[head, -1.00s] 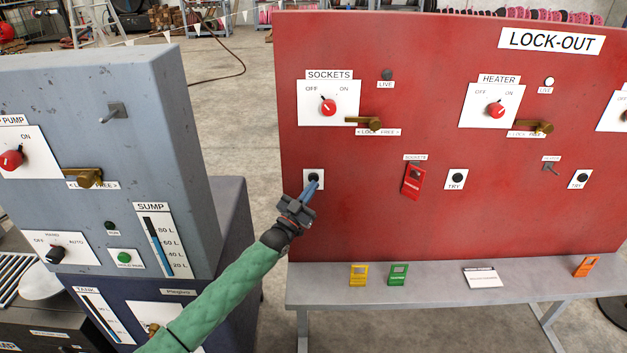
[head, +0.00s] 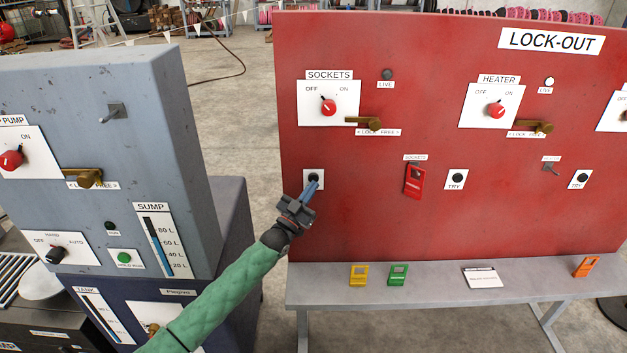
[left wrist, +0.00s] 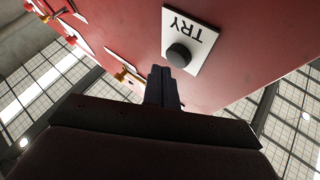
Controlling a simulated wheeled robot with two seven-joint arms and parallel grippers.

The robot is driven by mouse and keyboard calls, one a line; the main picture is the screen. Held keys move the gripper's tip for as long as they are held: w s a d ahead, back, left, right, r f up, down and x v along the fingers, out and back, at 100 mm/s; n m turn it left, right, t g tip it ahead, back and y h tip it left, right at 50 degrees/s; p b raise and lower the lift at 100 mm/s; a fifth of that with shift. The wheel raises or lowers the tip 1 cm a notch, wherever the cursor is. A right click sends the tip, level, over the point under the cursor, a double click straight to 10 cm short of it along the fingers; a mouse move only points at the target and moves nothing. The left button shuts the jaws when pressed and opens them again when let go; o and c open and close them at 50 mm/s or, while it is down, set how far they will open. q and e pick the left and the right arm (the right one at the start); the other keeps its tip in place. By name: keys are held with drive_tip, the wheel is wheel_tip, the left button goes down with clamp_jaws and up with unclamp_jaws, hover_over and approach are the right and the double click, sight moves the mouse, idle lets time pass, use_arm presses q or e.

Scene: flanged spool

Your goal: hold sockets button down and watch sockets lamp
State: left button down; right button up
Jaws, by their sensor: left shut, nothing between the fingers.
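The sockets try button (head: 314,177) is a black round button on a white plate at the left of the red board. It also shows in the left wrist view as a black button (left wrist: 179,55) on a plate marked TRY. My left gripper (head: 316,184) is shut and empty, its fingertips at the button's lower edge in the head view; I cannot tell if they press it. The sockets lamp (head: 387,74), above the LIVE label, is dark. The sockets switch (head: 328,107) is a red knob below the SOCKETS label. My right gripper is not in view.
A red tag (head: 414,180) hangs right of the button. A brass lock lever (head: 369,123) sticks out above. The heater lamp (head: 549,82) is white. Yellow (head: 359,275) and green (head: 398,275) tags lie on the grey shelf (head: 450,292). A grey-blue cabinet (head: 170,130) stands at left.

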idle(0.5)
use_arm(q)
drive_tip(key=shift+w, duration=0.1)
drive_tip(key=shift+w+b, duration=0.35)
